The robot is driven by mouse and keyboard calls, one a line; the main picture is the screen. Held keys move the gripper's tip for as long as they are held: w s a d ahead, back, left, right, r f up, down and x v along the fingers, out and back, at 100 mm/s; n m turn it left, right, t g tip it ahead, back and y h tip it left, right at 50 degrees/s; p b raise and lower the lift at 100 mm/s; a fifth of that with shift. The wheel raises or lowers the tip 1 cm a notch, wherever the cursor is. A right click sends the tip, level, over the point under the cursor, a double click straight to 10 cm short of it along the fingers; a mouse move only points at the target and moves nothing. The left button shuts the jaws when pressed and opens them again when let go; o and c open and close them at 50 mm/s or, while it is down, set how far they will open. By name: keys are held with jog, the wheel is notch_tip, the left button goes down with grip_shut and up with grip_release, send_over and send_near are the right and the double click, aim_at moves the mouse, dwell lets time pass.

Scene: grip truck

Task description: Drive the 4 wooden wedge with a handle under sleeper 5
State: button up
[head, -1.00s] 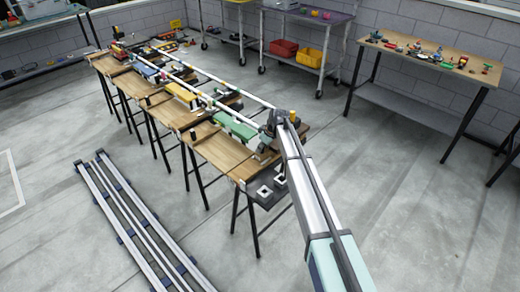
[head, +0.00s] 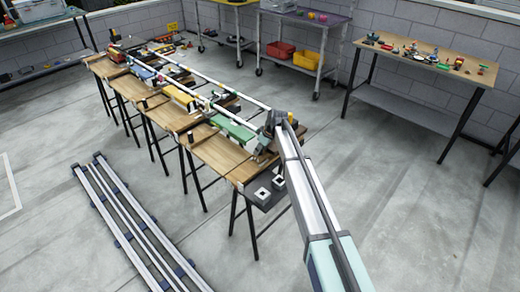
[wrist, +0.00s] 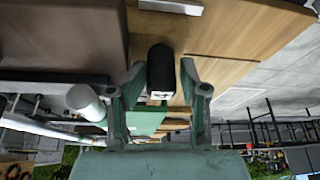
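In the wrist view my gripper (wrist: 162,80) has its two green fingers apart. A dark, round-ended piece (wrist: 160,66), perhaps a wedge handle, shows between them, with a narrow gap on each side. In the head view my gripper (head: 266,140) is low over the near end of the wooden tables, largely hidden by my arm. A green block (head: 232,128) lies under the rails (head: 212,80) just beyond it, and a yellow block (head: 181,95) lies farther along. Sleeper numbers cannot be read, and the wedges are too small to tell apart.
Wooden tables (head: 213,152) stand in a row under the track. Long rails (head: 125,222) lie on the floor at left. A side table (head: 430,58) with small items stands at right, and a cart with red (head: 280,50) and yellow (head: 308,60) bins is behind. Open floor lies between.

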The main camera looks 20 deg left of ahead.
jog(key=shift+w+d, duration=0.25)
dwell(0.3)
jog(key=o, duration=0.6)
jog(key=shift+s, duration=0.1)
jog(key=shift+c, duration=0.2)
jog(key=shift+a+r, duration=0.1)
jog(key=shift+r, duration=0.05)
jog(key=shift+s+a+r+p, duration=0.25)
jog(key=shift+s+r, duration=0.25)
jog(key=shift+r, duration=0.3)
jog(key=shift+s+a+r+p, duration=0.2)
jog(key=shift+s+r, duration=0.25)
jog(key=shift+r, duration=0.35)
jog(key=s+a+r, duration=0.3)
jog(key=s+a, duration=0.1)
jog(key=s, duration=0.4)
jog(key=shift+a, duration=0.15)
